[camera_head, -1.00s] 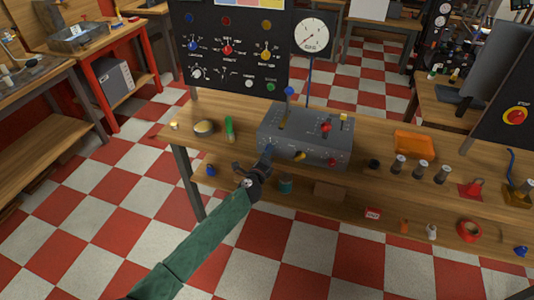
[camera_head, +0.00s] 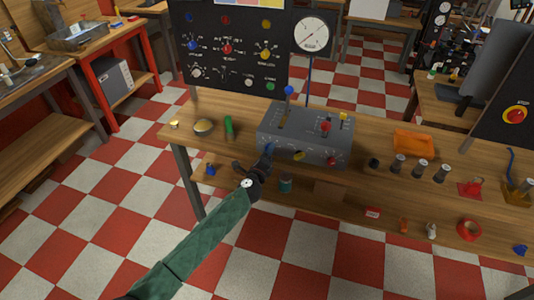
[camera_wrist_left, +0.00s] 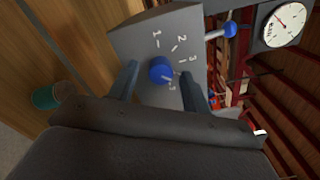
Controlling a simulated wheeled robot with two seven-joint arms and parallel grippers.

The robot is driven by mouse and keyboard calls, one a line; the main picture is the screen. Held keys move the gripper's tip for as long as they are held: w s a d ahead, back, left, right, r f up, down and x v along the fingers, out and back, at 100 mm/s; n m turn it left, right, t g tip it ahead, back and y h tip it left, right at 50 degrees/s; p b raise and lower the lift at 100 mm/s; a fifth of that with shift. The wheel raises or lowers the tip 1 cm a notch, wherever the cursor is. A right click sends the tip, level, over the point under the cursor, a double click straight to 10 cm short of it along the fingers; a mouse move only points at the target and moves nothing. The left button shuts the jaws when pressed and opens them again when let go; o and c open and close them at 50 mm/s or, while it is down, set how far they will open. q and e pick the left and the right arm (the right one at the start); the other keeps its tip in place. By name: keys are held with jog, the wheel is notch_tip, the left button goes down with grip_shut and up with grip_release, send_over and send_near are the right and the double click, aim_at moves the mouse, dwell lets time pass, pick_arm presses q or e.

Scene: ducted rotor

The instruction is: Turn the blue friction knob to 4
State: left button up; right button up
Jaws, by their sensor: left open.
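The blue friction knob (camera_wrist_left: 161,69) sits on the grey control box (camera_wrist_left: 122,38) in the left wrist view, with white numerals 1, 2 and 3 around it. Another numeral below the knob is hard to read, and I cannot tell which mark the knob points at. My left gripper (camera_wrist_left: 160,82) is open, with one finger on each side of the knob; I cannot tell whether they touch it. My right gripper is not in view.
A gauge (camera_head: 311,34) is behind.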

pick_arm(q)
jog(key=b+v, duration=0.2)
jog(key=v, duration=0.5)
jog(key=shift+s, duration=0.35)
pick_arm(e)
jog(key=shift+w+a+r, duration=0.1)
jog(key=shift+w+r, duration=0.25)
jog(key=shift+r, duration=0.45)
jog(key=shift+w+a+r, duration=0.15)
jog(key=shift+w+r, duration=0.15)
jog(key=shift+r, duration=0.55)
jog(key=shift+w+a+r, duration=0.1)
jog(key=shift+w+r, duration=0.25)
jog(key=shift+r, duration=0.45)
pick_arm(q)
jog(key=shift+a, duration=0.1)
